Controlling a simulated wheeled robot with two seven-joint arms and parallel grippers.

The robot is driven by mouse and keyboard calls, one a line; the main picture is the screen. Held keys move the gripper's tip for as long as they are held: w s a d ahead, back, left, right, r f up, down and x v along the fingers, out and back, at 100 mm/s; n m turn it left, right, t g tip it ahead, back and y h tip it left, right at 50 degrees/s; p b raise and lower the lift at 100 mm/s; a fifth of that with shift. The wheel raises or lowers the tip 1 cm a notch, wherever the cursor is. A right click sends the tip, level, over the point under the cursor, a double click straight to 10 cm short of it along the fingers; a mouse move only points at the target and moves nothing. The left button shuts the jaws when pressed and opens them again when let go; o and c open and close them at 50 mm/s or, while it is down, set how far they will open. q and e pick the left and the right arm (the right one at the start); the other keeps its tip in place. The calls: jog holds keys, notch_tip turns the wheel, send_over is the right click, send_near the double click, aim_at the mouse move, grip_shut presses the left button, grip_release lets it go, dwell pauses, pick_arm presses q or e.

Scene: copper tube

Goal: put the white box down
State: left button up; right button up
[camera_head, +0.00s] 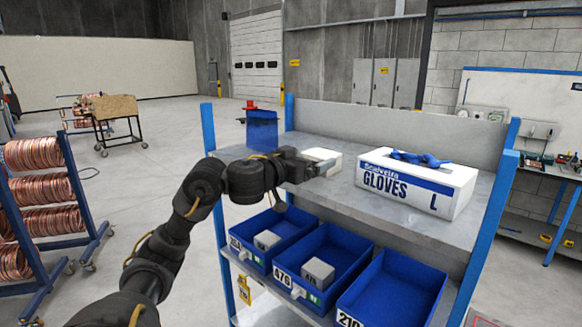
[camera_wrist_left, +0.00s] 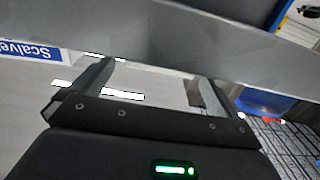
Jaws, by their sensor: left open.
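A small white box (camera_head: 322,155) shows on the grey upper shelf of the rack, just behind my left gripper. My left gripper (camera_head: 322,167) reaches in from the left over the shelf's front part, with its fingers pointing right. The gripper hides the lower part of the box, so I cannot tell whether they touch. In the left wrist view the two fingers (camera_wrist_left: 152,82) stand wide apart, and I see no box clearly held between them. My right gripper is in neither view.
A large white glove box (camera_head: 418,185) with blue gloves on top stands right on the shelf (camera_head: 350,205). A blue container (camera_head: 262,130) is at the left end. Blue bins (camera_head: 395,290) sit below, two holding small grey boxes. Bare shelf lies around the glove box.

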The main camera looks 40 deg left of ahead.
pick_arm(q)
jog(key=s+b, duration=0.1)
jog(key=s, duration=0.8)
jog(key=shift+b, duration=0.35)
jog(key=shift+d, duration=0.1)
